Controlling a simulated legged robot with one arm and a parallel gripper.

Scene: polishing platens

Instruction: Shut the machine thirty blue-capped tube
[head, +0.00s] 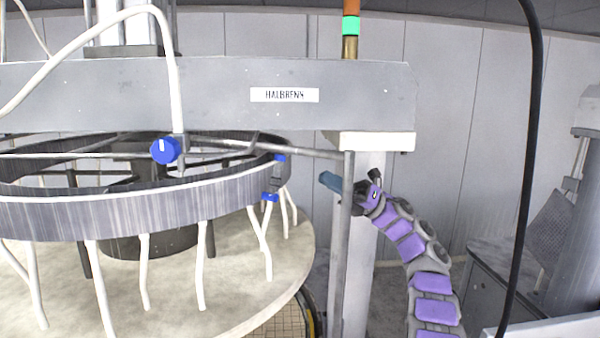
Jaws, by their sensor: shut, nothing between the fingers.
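A round blue cap or knob (165,151) with a short white upright mark sits on a grey fitting at the front of the machine. A thick white tube (172,80) curves up from this fitting. Smaller blue parts (270,197) show on a clamp at the ring's right end. My gripper (328,181) is shut and empty, with blue-grey fingers pointing left beside the thin grey post. It is to the right of the blue cap and apart from it.
A grey beam labelled HALBRENS (225,88) crosses above. A grey ring (130,210) with several white tubes hangs over the pale round platen (235,285). The thin post (341,260) stands beside my gripper. A black cable (520,180) hangs at right.

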